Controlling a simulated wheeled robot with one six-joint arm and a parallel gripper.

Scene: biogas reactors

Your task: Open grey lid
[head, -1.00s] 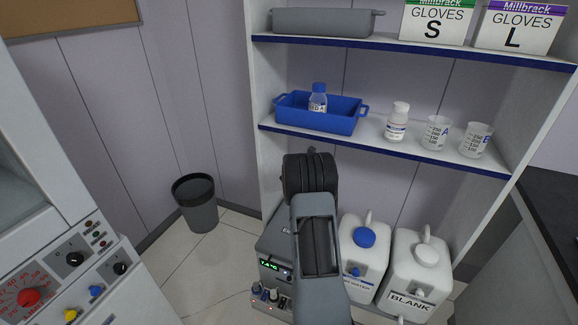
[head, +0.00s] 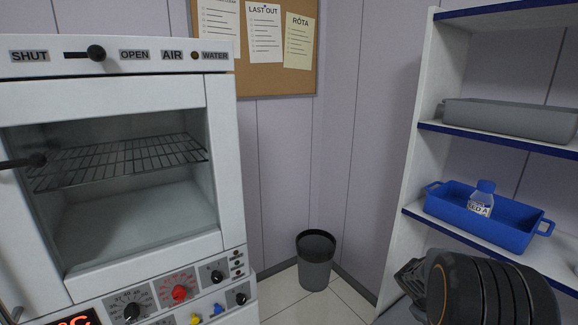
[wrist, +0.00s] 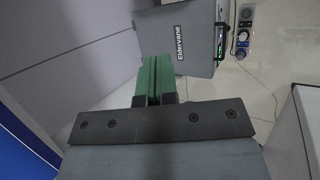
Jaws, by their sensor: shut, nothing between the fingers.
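A grey box-shaped unit (wrist: 180,40) labelled "Eldervane" shows at the top of the wrist view, with a lit green display (wrist: 219,48) on its right side. I cannot make out the lid's edges or a handle on it. My gripper (wrist: 153,60) has green fingers that are together and empty. In the picture its tips overlap the unit's lower left edge; I cannot tell whether they touch it. In the head view my arm hides the lower right, and the unit cannot be made out there.
A white oven (head: 120,180) with a glass door stands at the left. A dark bin (head: 315,262) is on the floor by the wall. A shelf rack (head: 408,180) at the right holds a blue tray (head: 515,234) with a bottle (head: 481,198) and a grey tray (head: 512,119).

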